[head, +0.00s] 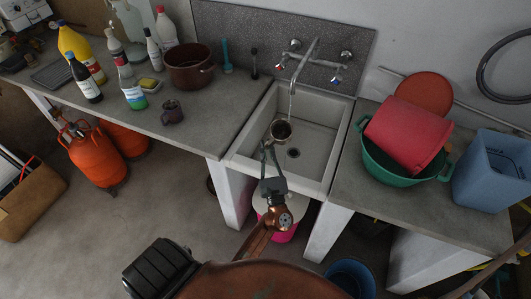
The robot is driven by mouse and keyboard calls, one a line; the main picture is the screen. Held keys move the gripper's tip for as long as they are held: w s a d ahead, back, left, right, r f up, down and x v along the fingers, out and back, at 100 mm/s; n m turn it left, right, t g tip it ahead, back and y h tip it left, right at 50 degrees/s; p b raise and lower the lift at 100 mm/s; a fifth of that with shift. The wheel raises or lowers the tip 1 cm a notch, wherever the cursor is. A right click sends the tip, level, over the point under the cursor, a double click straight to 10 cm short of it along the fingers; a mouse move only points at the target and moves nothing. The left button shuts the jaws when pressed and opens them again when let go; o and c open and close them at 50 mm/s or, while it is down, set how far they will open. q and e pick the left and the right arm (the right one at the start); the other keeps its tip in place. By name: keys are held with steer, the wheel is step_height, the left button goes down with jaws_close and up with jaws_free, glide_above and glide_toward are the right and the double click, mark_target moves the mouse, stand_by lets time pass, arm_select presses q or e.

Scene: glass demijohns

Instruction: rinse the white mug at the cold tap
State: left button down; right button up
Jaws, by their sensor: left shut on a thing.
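A small mug (281,130) with a pale rim and a dark brownish inside is over the sink basin (311,150). My left gripper (268,152) reaches in from below and is shut on the mug at its near side. The mug's mouth faces up toward the camera. Above it, a thin pale stream seems to fall from the metal spout (303,65) toward the mug. The cold tap (337,76), with a blue mark, is on the right of the spout. The hot tap (281,65), with a red mark, is on the left. My right gripper is out of view.
Right counter: a green basin (400,176) holding a red tub (408,133), and a blue bin (492,172). Orange gas bottles (93,155) stand on the floor.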

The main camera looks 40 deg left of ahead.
mark_target(274, 132)
arm_select(q)
steer(key=w+a+f+b, duration=0.1)
steer(key=w+a+b, duration=0.2)
steer(key=w, duration=0.4)
steer(key=shift+w+a+f, duration=0.25)
steer(key=shift+f, duration=0.05)
steer(key=shift+d, duration=0.15)
stand_by(0.6)
steer(key=shift+w+d+b, duration=0.25)
steer(key=shift+d+b, duration=0.15)
steer(key=shift+b, duration=0.05)
steer(key=shift+a, duration=0.15)
steer(key=shift+s+a, duration=0.25)
steer(key=shift+a, duration=0.15)
